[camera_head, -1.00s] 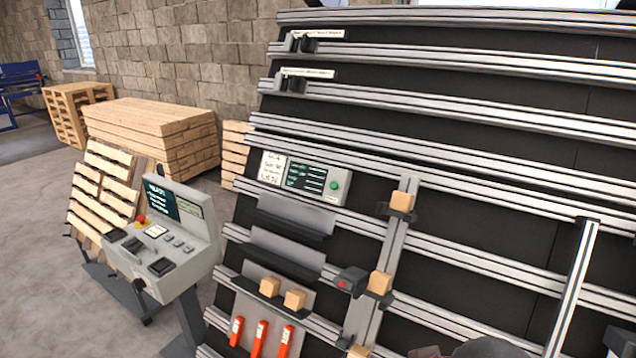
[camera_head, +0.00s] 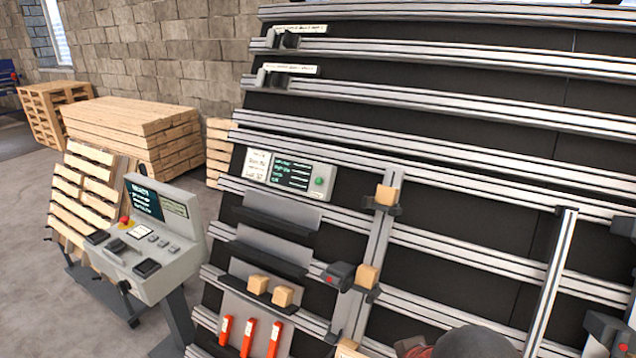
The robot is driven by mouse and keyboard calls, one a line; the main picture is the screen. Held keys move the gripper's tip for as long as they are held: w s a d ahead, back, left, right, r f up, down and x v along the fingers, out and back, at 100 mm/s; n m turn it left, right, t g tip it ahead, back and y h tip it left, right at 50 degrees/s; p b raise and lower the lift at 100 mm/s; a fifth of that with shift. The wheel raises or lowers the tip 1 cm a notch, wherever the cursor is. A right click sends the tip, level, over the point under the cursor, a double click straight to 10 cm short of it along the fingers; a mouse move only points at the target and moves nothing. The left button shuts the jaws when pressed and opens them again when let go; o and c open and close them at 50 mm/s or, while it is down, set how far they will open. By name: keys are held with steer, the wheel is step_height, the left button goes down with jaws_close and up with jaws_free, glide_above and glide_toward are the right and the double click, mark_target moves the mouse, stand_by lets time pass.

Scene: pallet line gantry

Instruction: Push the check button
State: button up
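A small grey panel (camera_head: 290,175) with a dark screen of green and white text is mounted on the black rail wall, left of the middle of the view. A round green button (camera_head: 319,182) sits at the panel's right end, and a white label sheet is at its left end. I cannot read a label that names the check button. My gripper is not clearly visible. A dark rounded shape is cut off at the bottom edge, right of the middle, and I cannot tell what it is. Nothing touches the green button.
A control console (camera_head: 157,240) with a screen, a red knob and several buttons stands at the left. Wooden blocks (camera_head: 283,296) and red-orange tools (camera_head: 250,338) sit on the wall's lower holders. An upright rail (camera_head: 378,240) stands right of the panel. Stacked pallets (camera_head: 135,125) are behind.

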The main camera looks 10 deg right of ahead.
steer(key=shift+c, duration=1.2)
jaws_close()
stand_by(0.3)
